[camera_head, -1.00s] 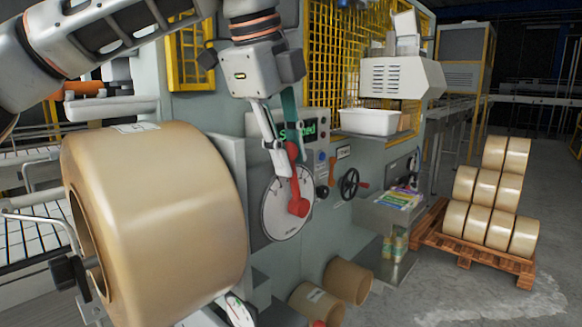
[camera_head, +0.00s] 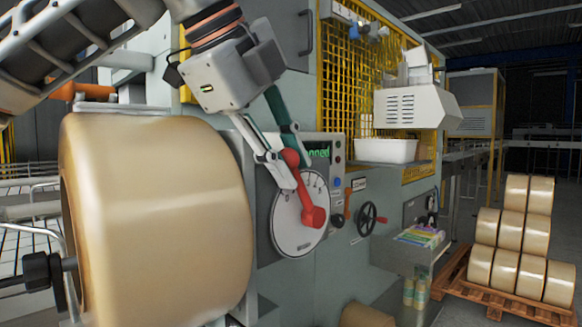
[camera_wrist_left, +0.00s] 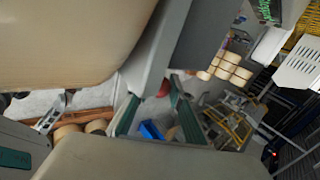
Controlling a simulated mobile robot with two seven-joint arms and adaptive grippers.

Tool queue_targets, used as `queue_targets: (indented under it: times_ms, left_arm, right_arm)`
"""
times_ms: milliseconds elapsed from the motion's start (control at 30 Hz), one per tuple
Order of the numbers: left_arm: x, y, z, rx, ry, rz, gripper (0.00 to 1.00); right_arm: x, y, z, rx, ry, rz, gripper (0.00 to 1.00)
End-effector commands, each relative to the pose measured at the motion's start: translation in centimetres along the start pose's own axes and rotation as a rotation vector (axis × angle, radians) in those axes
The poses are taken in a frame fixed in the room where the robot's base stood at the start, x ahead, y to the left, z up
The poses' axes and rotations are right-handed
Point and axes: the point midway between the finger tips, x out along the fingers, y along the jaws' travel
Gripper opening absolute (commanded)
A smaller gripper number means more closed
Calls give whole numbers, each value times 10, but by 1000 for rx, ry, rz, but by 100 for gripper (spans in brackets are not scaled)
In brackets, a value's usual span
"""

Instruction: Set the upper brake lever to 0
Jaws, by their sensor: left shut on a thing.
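The red brake lever (camera_head: 306,196) is mounted on a round white dial (camera_head: 292,232) on the machine's front panel. Its hub is at the dial's right side and its handle leans up and to the left. My left gripper (camera_head: 289,166) is shut on the handle's upper end, with one finger on each side. In the left wrist view, a bit of the red lever (camera_wrist_left: 163,88) shows between the green-padded fingers. The dial's marks are too small to read surely, and the lever and gripper partly cover them. My right gripper is not in view.
A large tan tape roll (camera_head: 155,215) stands close at the left, near the dial. A black handwheel with a red knob (camera_head: 367,218) is right of the dial. A green display (camera_head: 319,152) is partly hidden behind the gripper. A pallet (camera_head: 500,302) of rolls stands at the right.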

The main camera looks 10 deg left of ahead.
Motion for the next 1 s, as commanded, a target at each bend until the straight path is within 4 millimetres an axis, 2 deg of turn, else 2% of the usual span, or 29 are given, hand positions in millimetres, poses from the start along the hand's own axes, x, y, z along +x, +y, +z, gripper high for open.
queue_targets:
  times_ms: [167,200,233,667,767,1000]
  left_arm:
    - [0,0,0,-1,0,3,0]
    - [0,0,0,-1,0,3,31]
    - [0,0,0,-1,0,3,38]
    - [-5,0,0,-1,-1,3,38]
    - [-17,-1,0,-1,-2,0,38]
    - [-66,-1,0,-2,-2,-1,38]
  right_arm:
    - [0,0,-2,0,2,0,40]
    - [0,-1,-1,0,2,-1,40]
    - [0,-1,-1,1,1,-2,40]
    - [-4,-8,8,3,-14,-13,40]
    - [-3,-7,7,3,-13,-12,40]
    - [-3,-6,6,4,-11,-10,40]
